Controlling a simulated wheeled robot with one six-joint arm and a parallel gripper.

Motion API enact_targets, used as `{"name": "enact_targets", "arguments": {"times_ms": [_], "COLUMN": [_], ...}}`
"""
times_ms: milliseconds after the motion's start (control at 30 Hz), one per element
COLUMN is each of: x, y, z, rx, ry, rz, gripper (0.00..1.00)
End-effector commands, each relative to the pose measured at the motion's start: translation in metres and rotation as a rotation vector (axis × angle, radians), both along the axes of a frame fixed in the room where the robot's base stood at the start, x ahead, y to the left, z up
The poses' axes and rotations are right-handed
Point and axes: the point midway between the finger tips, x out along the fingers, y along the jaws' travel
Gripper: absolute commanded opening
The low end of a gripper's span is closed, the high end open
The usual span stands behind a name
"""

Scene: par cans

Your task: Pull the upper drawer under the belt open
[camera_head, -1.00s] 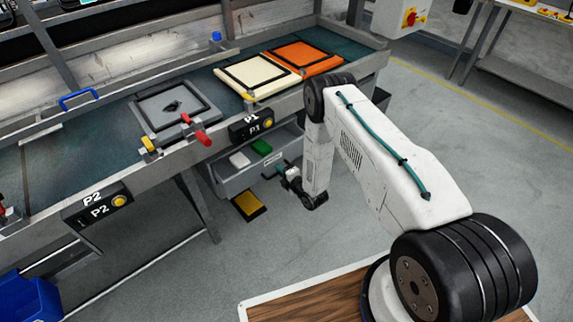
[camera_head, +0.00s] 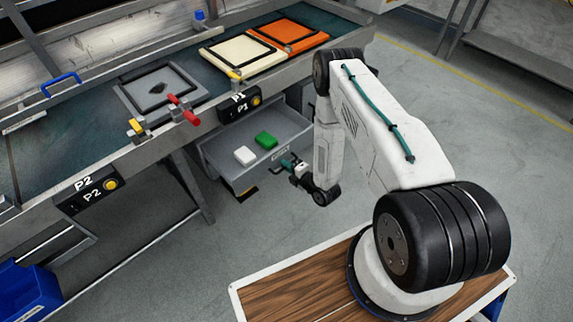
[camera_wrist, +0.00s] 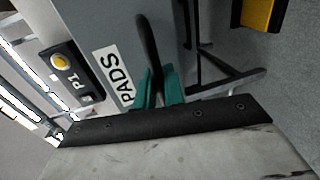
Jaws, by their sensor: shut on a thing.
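The upper drawer (camera_head: 233,172) under the belt is a grey tray, standing well open toward me. A white block (camera_head: 245,156) and a green block (camera_head: 266,140) lie inside it. In the wrist view its grey front carries a white PADS label (camera_wrist: 115,75) and a dark bar handle (camera_wrist: 149,45). My gripper (camera_head: 288,164) is at the drawer front. In the wrist view the teal fingers of my gripper (camera_wrist: 159,88) are closed around the handle; the exact contact is partly hidden.
The belt (camera_head: 60,135) above carries a grey frame (camera_head: 133,97), a cream frame (camera_head: 213,47) and an orange frame (camera_head: 312,39). A P1 button box (camera_head: 240,106) hangs on the belt edge above the drawer. A blue bin (camera_head: 25,295) stands lower left. The floor to the right is clear.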

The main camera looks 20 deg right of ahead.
Motion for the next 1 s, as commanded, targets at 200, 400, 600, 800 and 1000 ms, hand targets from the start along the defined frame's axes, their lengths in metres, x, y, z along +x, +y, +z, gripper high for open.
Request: {"name": "enact_targets", "arguments": {"times_ms": [200,400,600,800,1000], "x": [0.003,0.002,-0.015,-0.046,-0.064], "y": [-0.001,0.005,0.0,-0.012,-0.02], "z": [0.001,0.001,0.004,0.011,0.016], "rx": [-0.003,-0.003,-0.002,-0.001,-0.003], "ry": [-0.005,-0.003,0.0,-0.001,-0.002], "rz": [-0.006,0.003,0.005,0.001,-0.001], "gripper": [0.25,0.25,0.25,0.25,0.25]}}
